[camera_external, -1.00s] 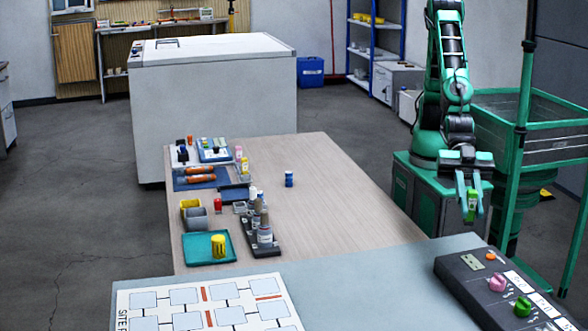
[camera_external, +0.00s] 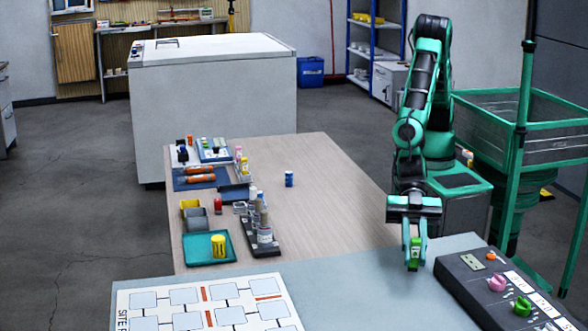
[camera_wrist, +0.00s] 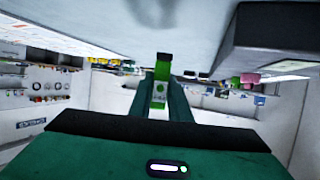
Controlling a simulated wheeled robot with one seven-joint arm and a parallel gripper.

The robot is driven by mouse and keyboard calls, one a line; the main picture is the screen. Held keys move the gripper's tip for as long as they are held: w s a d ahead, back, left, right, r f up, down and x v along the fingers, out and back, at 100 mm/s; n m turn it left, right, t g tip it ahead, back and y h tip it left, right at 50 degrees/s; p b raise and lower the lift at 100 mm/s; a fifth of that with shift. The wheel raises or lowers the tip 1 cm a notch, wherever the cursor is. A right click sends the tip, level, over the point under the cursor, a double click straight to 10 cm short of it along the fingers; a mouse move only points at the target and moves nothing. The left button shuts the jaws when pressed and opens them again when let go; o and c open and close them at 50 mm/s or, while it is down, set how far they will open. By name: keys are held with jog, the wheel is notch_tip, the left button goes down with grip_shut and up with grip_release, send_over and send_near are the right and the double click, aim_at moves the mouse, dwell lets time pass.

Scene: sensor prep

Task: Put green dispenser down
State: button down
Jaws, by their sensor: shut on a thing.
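The green dispenser (camera_external: 415,245) is a small green bottle with a pale label, held upright between the fingers of my gripper (camera_external: 414,258). In the wrist view the dispenser (camera_wrist: 160,92) shows between the two fingers of my gripper (camera_wrist: 160,88), with its dark end toward the grey surface. My gripper is shut on it and points down beside the left edge of the control box, over the far edge of the grey-blue table (camera_external: 400,292). I cannot tell whether the dispenser's bottom touches anything.
A dark control box (camera_external: 480,272) with pink, green and orange knobs stands right of my gripper. A site board (camera_external: 215,305) lies to the left. The wooden table (camera_external: 330,215) behind holds a teal tray (camera_external: 196,258), a bottle rack and a blue bottle (camera_external: 289,179). Bare grey-blue surface lies between board and box.

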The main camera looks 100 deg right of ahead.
aim_at(409, 269)
jog(key=shift+w+d+f, duration=0.15)
jog(key=shift+w+f, duration=0.15)
jog(key=shift+w, duration=0.1)
jog(key=shift+f, duration=1.95)
jog(key=shift+f, duration=0.1)
jog(key=c, duration=1.6)
grip_release()
jog(key=shift+c, duration=0.2)
jog(key=v, duration=1.2)
